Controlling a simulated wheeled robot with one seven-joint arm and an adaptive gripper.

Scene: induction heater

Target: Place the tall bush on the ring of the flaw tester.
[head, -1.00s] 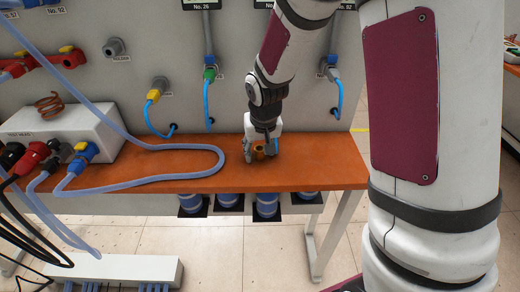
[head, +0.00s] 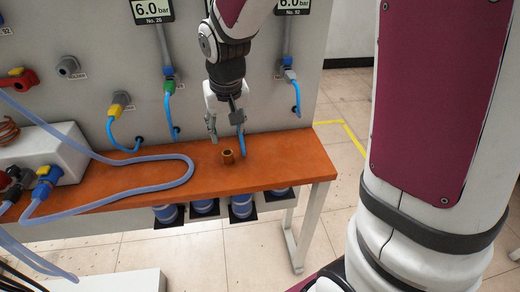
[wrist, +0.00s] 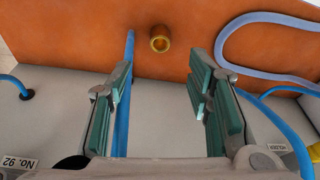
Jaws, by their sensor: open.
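My gripper (head: 226,132) is open and empty, above and behind the bush. In the wrist view its two green-padded fingers (wrist: 162,75) are wide apart, with the bush beyond their tips and between their lines. No flaw tester or ring can be made out.
A thick pale-blue hose (head: 185,172) loops over the bench (head: 290,165) left of the bush. A thin blue hose (wrist: 128,75) runs close by the left finger in the wrist view. A grey box (head: 45,158) stands at left. The bench's right end is clear.

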